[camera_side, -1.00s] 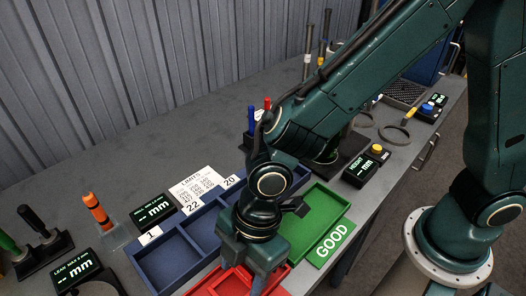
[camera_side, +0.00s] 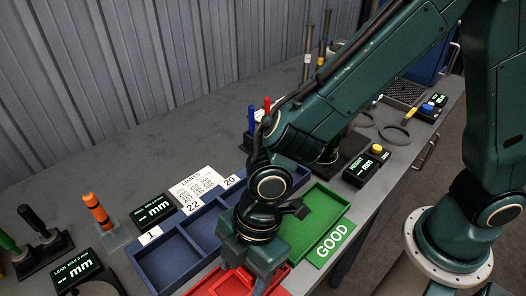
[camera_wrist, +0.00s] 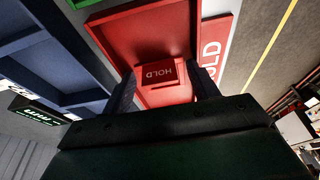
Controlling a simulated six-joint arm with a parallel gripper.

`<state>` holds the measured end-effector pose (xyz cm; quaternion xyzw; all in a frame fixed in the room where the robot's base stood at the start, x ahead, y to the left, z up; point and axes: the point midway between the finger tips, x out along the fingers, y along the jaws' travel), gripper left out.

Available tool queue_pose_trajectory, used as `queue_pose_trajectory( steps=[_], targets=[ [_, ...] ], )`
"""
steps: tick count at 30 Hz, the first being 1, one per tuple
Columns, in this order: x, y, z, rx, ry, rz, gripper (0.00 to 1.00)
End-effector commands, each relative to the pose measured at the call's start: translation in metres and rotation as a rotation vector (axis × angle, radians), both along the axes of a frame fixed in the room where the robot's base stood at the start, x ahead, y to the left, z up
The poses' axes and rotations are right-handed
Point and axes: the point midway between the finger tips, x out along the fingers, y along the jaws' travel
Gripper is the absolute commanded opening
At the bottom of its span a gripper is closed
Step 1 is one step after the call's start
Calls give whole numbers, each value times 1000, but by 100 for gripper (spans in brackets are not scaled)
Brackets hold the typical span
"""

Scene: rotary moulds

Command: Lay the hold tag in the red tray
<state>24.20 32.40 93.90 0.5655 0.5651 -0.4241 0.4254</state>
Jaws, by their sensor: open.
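My gripper (camera_wrist: 164,92) is open, with a gap seen beside the tag, and points down over the tray. In the side view the red tray (camera_side: 205,287) shows partly at the bottom edge, and my gripper (camera_side: 256,284) hides much of it. The tag cannot be made out there.
A blue compartment tray (camera_side: 161,275) is left of the red tray, and a green GOOD tray (camera_side: 326,213) is to its right. A white limits card (camera_side: 197,186) and a display (camera_side: 153,210) stand behind the blue tray. Open bench lies farther back.

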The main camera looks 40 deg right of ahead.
Motion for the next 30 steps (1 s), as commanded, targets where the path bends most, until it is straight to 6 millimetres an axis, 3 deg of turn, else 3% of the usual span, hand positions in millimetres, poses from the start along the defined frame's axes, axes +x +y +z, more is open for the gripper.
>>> queue_pose_trajectory(
  steps=[11,30],
  targets=[
    [1,-7,29,6,-4,0,80],
    [0,-32,114,4,-4,-2,80]
  ],
)
